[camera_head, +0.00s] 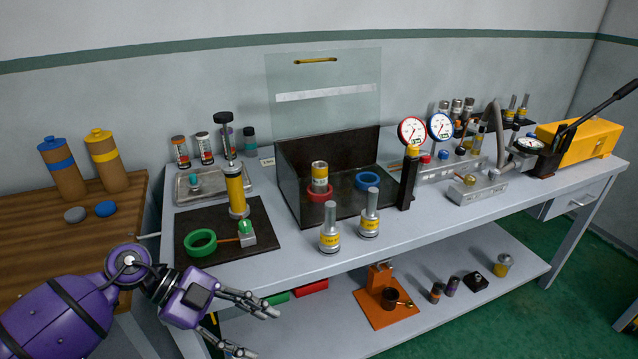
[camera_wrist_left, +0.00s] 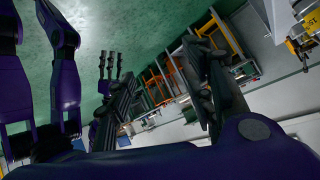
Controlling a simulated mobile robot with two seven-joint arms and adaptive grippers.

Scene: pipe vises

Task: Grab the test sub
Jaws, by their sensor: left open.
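Two silver subs with yellow bands stand upright near the bench's front edge in the head view, a left one (camera_head: 329,236) and a right one (camera_head: 369,216). A third yellow-banded piece (camera_head: 319,178) stands in the dark open box at a red ring (camera_head: 321,195). I cannot tell which is the test sub. My left gripper (camera_head: 262,333) is open and empty, low in front of the bench, left of and below these subs. It also shows in the left wrist view (camera_wrist_left: 163,88). Grey fingers (camera_wrist_left: 110,65) beyond it there look like my right gripper; their opening is unclear.
The dark box (camera_head: 292,190) with a clear back panel stands mid-bench. A dark mat (camera_head: 200,222) holds a yellow-banded column and green ring. Gauges (camera_head: 411,130) and a yellow pump (camera_head: 590,139) stand right. The lower shelf holds an orange stand (camera_head: 384,290). The bench front between subs and mat is clear.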

